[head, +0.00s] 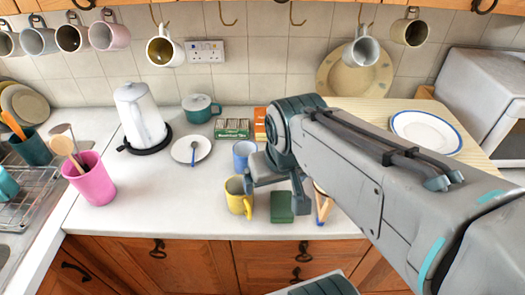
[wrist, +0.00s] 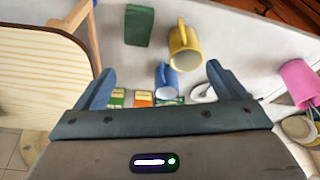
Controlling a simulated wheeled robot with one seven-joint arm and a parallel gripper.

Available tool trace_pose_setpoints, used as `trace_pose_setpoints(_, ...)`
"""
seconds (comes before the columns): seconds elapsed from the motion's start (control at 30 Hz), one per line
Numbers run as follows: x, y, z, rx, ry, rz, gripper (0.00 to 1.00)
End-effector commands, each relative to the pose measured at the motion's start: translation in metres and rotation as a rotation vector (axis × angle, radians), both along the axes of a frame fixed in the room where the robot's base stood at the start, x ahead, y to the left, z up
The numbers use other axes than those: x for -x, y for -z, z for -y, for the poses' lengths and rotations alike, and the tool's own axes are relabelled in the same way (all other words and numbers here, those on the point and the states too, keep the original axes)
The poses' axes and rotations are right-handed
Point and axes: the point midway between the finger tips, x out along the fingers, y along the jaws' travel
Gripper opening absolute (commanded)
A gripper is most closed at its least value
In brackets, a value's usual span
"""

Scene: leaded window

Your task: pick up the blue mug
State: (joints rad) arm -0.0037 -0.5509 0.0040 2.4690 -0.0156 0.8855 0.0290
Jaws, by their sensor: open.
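The blue mug (head: 243,154) stands on the white counter in the head view, behind the yellow mug (head: 238,197). In the wrist view the blue mug (wrist: 167,80) lies between my two fingers, with its handle toward the top of the picture. My gripper (head: 272,179) is over the counter just right of the blue mug in the head view; its fingers also show in the wrist view (wrist: 157,88). It is open and empty. I cannot tell the exact height of the fingers above the mug.
The yellow mug and a green box (head: 281,207) stand close in front. Tea boxes (head: 232,128), a saucer with a spoon (head: 191,149) and a white kettle (head: 142,117) are behind and left. A wooden board (head: 478,165) with a plate (head: 426,132) is at right.

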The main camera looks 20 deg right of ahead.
Motion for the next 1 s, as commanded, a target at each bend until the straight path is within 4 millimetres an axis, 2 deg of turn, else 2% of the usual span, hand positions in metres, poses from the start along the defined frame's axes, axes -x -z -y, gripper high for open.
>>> trace_pose_setpoints(0.17, -0.055, 0.006, 0.0, 0.01, 0.057, 0.003, 0.93)
trace_pose_setpoints(0.27, -0.096, 0.012, 0.002, 0.013, 0.112, 0.012, 0.93)
trace_pose_setpoints(0.4, -0.149, 0.026, 0.0, 0.011, 0.176, 0.026, 0.93)
trace_pose_setpoints(0.5, -0.18, 0.037, -0.003, 0.009, 0.209, 0.037, 0.93)
trace_pose_setpoints(0.6, -0.202, 0.045, -0.006, 0.005, 0.231, 0.046, 0.93)
trace_pose_setpoints(0.7, -0.215, 0.051, -0.008, 0.003, 0.245, 0.053, 0.93)
trace_pose_setpoints(0.87, -0.226, 0.064, -0.009, 0.001, 0.253, 0.052, 0.93)
trace_pose_setpoints(1.0, -0.235, 0.088, -0.006, 0.001, 0.251, 0.05, 0.93)
